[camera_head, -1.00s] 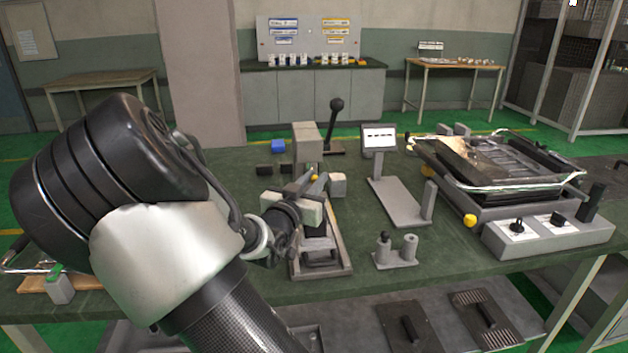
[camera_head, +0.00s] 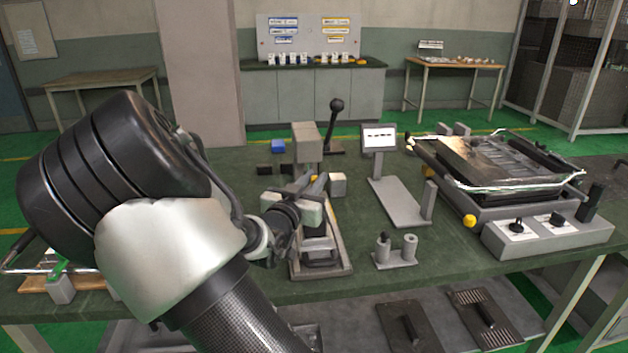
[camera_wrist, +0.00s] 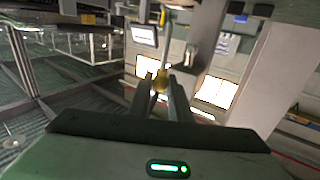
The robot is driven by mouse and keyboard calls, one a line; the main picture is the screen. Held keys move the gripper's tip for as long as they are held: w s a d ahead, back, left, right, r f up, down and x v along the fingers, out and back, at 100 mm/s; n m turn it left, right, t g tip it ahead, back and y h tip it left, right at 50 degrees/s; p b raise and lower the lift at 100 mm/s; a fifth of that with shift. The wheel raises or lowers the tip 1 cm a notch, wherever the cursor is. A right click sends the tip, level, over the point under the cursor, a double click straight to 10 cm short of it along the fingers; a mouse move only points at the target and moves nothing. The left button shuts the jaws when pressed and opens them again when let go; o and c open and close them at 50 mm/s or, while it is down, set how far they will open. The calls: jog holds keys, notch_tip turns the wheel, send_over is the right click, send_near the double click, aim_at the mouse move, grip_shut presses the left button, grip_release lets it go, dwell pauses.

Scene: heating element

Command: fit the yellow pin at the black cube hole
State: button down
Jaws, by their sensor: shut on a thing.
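My gripper (camera_head: 318,183) is over the grey press-like fixture (camera_head: 306,139) at the middle of the table. In the wrist view its two fingers (camera_wrist: 162,88) are shut on the yellow pin (camera_wrist: 161,80), and a thin grey rod shows beyond it. In the head view the fingers and wrist mostly hide the pin. Small black blocks (camera_head: 264,170) lie on the table just left of the fixture's column, apart from the gripper. I cannot make out a hole in them, nor whether the pin touches anything.
A blue block (camera_head: 278,146) lies behind the black blocks. A black-knobbed lever (camera_head: 336,105) stands behind the fixture. To the right are a small display stand (camera_head: 379,138), a grey two-post holder (camera_head: 396,257) and a large machine (camera_head: 500,170).

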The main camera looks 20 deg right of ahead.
jog(key=shift+f+b, duration=2.75)
jog(key=shift+f, duration=0.85)
jog(key=c, duration=1.5)
grip_release()
jog(key=shift+c, duration=0.2)
jog(key=shift+s, duration=0.1)
jog(key=p+v, duration=0.4)
jog(key=v, duration=1.3)
jog(key=shift+a, duration=0.15)
